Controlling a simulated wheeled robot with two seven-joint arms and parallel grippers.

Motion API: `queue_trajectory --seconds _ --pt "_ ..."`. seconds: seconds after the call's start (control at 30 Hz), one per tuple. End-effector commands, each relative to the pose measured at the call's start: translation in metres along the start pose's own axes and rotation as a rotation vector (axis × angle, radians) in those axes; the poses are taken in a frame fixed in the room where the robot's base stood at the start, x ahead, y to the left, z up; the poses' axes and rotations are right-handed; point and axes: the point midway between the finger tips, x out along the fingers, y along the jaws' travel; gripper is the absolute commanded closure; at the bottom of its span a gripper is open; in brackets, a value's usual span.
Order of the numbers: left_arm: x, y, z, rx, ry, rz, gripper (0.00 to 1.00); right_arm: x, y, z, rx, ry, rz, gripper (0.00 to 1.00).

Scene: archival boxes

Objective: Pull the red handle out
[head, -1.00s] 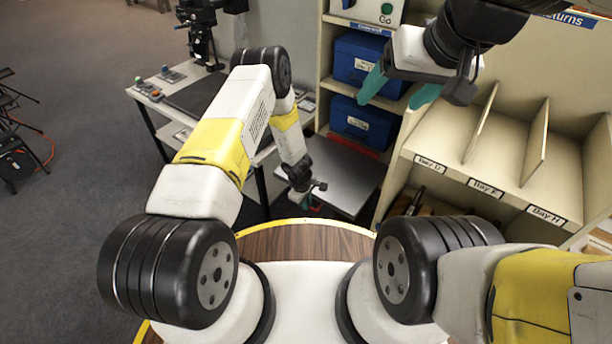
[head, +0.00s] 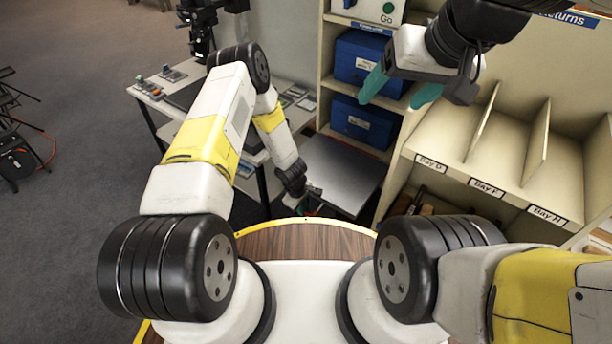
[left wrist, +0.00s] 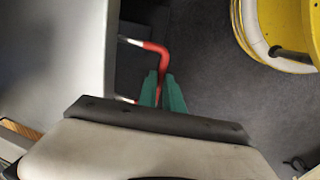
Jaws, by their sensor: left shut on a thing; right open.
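The red handle (left wrist: 152,46) is a bent bar with pale end parts, seen in the left wrist view beside a grey panel. My left gripper (left wrist: 162,88) is shut on it, with the green fingers on either side of the red bar. In the head view my left gripper (head: 311,209) is low, at the front edge of a grey flat plate (head: 340,170); the handle is mostly hidden there. My right gripper (head: 398,92) is open and empty, in front of the shelf with blue boxes.
Blue boxes (head: 362,122) stand on the shelves behind the plate. A beige bay rack (head: 520,185) is at the right. A table (head: 150,92) with small items stands at the left. Open floor (head: 70,230) lies further left. My round wooden-topped base is in front.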

Motion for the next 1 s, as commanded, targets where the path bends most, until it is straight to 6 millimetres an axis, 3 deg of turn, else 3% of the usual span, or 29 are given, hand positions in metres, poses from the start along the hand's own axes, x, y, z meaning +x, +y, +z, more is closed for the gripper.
queue_trajectory --seconds 0.13,0.47,0.5,0.6,0.87,1.0 --pt "-0.004 -0.017 -0.001 -0.002 0.001 0.000 1.00 0.000 0.000 0.000 0.000 0.000 0.000 0.25" --pt "-0.004 -0.021 -0.001 -0.001 0.003 -0.001 1.00 0.000 0.000 0.000 0.000 0.000 0.000 0.25" --pt "-0.004 -0.021 -0.001 -0.001 0.003 -0.002 0.82 0.000 0.000 0.000 0.000 0.000 0.000 0.25" --pt "-0.004 -0.020 -0.001 -0.001 0.002 -0.001 0.68 0.000 0.000 0.000 0.000 0.000 0.000 0.25" --pt "-0.004 -0.019 -0.001 0.001 0.002 0.001 0.68 0.000 0.000 0.000 0.000 0.000 0.000 0.25" --pt "-0.013 -0.018 -0.001 0.002 0.002 0.001 0.68 0.000 0.000 0.000 0.000 0.000 0.000 0.25"
